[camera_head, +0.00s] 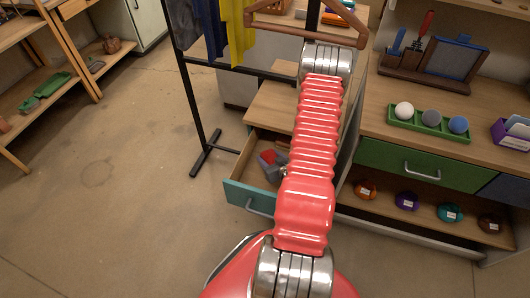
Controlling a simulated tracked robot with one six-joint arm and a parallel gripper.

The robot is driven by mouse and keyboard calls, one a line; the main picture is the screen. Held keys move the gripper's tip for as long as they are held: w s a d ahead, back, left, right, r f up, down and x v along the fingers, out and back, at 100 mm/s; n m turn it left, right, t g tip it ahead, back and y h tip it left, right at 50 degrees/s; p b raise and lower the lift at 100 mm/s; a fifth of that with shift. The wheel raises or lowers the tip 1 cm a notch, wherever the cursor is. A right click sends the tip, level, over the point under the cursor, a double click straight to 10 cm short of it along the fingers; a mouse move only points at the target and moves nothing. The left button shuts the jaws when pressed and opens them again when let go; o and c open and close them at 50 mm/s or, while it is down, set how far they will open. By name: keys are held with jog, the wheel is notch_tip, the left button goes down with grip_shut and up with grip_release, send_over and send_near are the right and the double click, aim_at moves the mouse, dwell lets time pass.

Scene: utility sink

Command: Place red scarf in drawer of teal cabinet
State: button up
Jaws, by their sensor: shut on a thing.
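The teal cabinet's drawer (249,198) is pulled open at the centre left, with a grey handle on its teal front. A small red piece of cloth, the red scarf (268,157), shows inside the drawer outline, beside my arm. The grey parts of my gripper (270,165) appear around it at the drawer, shut on the scarf. My red ribbed arm covers most of the gripper and the right side of the drawer. How much of the scarf rests on the drawer floor cannot be told.
A dark garment rack with a yellow cloth (236,32) and a wooden hanger (305,29) stands behind the drawer. At right, a bench holds a green tray (428,127) with balls, above a closed green drawer (424,166). Shelves stand at left; the floor between is clear.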

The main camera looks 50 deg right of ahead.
aim_at(272, 159)
dwell(0.3)
jog(key=shift+w+d+f, duration=0.15)
jog(key=shift+w+d, duration=0.1)
jog(key=shift+w, duration=0.35)
jog(key=shift+w+d+f, duration=0.15)
jog(key=shift+w+d, duration=0.05)
jog(key=shift+w, duration=0.45)
jog(key=shift+w+d+f, duration=0.15)
jog(key=shift+w+d, duration=0.1)
jog(key=shift+w, duration=0.35)
jog(key=shift+f, duration=0.2)
jog(key=shift+f, duration=0.6)
jog(key=o, duration=1.1)
jog(key=shift+r, duration=0.1)
jog(key=shift+r, duration=0.5)
jog(key=v, duration=0.7)
jog(key=shift+s+r, duration=0.15)
jog(key=shift+s, duration=0.05)
